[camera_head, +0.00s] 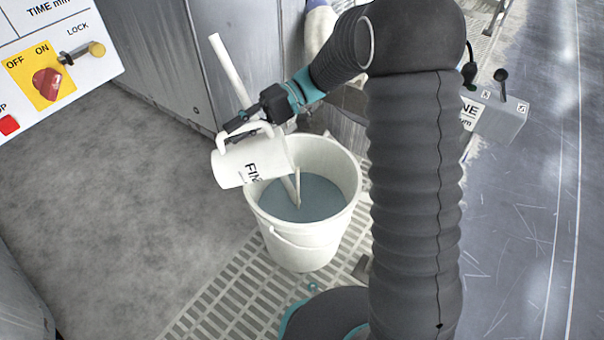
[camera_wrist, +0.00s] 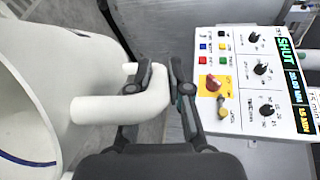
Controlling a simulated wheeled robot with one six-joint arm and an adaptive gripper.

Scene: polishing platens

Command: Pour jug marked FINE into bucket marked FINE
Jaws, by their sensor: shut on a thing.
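The white jug (camera_head: 232,166) hangs tilted over the left rim of the white bucket (camera_head: 305,240), its mouth toward the bucket's inside. Its black lettering reads "FIN", with the rest out of sight. My gripper (camera_head: 243,127) is shut on the jug's handle; in the wrist view the handle (camera_wrist: 105,109) runs between the fingers (camera_wrist: 160,88). The bucket holds grey-blue liquid (camera_head: 323,198); no marking on it shows. A thin pale strip (camera_head: 298,186) runs from near the jug's lip down to the liquid and looks like a stream. The wrist view shows blue line inside the jug (camera_wrist: 50,70).
A pale stick (camera_head: 229,68) leans in the bucket, passing behind my gripper and the jug. The bucket stands on a slatted grating (camera_head: 225,305) beside a grey metal cabinet (camera_head: 165,60). A control panel (camera_head: 90,25) is at upper left; grey floor (camera_head: 110,190) at left is clear.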

